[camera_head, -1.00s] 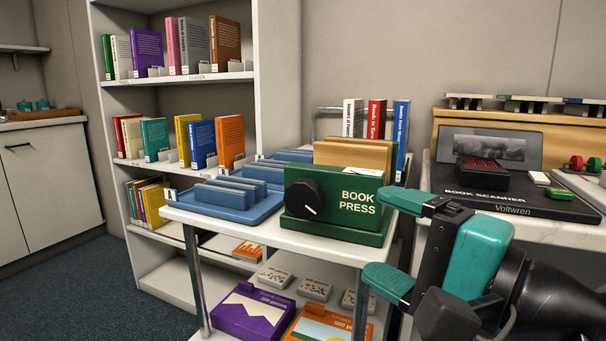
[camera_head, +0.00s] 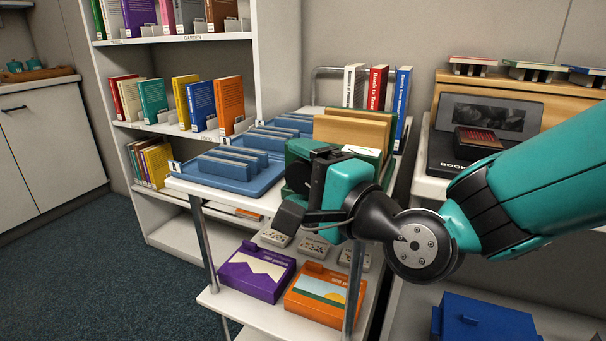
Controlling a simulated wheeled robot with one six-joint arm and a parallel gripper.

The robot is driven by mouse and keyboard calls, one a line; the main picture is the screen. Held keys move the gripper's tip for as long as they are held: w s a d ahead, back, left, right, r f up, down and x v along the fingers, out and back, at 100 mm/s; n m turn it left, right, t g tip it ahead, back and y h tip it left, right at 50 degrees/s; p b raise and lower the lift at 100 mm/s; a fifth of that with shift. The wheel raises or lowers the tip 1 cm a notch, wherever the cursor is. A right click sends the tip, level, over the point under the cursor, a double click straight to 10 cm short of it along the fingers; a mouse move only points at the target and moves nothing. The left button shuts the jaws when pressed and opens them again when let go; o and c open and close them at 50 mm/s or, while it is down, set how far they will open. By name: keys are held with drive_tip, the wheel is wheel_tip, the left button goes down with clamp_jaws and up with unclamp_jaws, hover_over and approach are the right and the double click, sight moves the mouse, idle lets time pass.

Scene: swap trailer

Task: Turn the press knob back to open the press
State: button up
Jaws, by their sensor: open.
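The green book press (camera_head: 299,149) stands on the top shelf of the white cart, with tan boards (camera_head: 345,128) upright in it. Its front, with the lettering, is mostly hidden behind my gripper. The dark round press knob (camera_head: 297,177) shows only in part, at the left of the press front. My gripper (camera_head: 303,187) is open right in front of the knob, its fingers at knob height. I cannot tell whether the fingers touch the knob, and the knob's white mark is hidden.
A blue tray (camera_head: 220,187) with dividers sits left of the press. Upright books (camera_head: 378,88) stand behind it. A book scanner (camera_head: 463,148) is on the right counter. Purple (camera_head: 256,272) and orange (camera_head: 325,292) boxes lie on the cart's lower shelf. Floor at left is clear.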

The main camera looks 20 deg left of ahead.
drive_tip(key=shift+c, duration=0.4)
drive_tip(key=c, duration=0.8)
drive_tip(key=shift+r+p, duration=0.15)
drive_tip(key=shift+p, duration=0.45)
